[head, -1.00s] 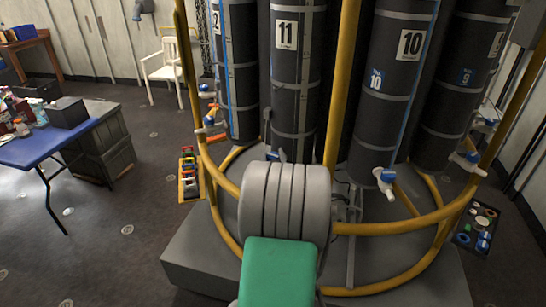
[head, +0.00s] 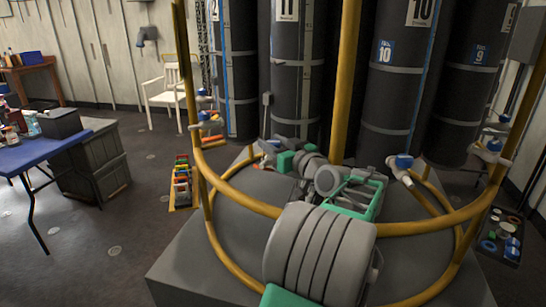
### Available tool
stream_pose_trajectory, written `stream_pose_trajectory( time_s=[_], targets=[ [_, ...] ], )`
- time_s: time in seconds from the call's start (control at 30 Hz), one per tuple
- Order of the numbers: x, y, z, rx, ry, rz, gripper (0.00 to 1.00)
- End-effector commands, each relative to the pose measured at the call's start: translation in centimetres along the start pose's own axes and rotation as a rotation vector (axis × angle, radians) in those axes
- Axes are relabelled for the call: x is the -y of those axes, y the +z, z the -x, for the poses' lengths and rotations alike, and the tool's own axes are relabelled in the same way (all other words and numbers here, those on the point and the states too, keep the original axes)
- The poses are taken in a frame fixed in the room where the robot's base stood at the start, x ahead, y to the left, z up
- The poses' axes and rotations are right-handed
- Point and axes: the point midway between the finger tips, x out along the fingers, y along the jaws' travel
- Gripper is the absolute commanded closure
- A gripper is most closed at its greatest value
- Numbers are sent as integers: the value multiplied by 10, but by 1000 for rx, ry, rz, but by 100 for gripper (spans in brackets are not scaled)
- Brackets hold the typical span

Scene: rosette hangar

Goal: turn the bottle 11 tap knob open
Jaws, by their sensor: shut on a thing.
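Bottle 11 (head: 298,85) is the dark, grey-banded cylinder at the middle back in the head view, with its number label cut by the top edge. My arm reaches over the yellow rail to the foot of this bottle. My gripper (head: 264,161) is small and far off there, at the left end of the green and grey wrist. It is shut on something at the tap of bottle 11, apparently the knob. The knob is mostly hidden by the gripper and wrist, so how far it is turned cannot be told.
A yellow rail (head: 240,203) rings the bottles on a grey plinth (head: 180,272), with an upright post (head: 347,70).

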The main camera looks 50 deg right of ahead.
Motion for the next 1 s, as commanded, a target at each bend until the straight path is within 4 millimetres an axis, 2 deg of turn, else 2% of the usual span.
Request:
stream_pose_trajectory(
  time_s=[0.03,0.3,0.77,0.8,1.0],
  targets=[
    [-2,5,0,3,-23,-2,100],
    [0,2,0,2,-106,-3,100],
    [0,0,0,1,-119,-4,100],
    [0,0,0,1,-119,-4,58],
    [0,0,0,0,-119,-4,42]
  ],
)
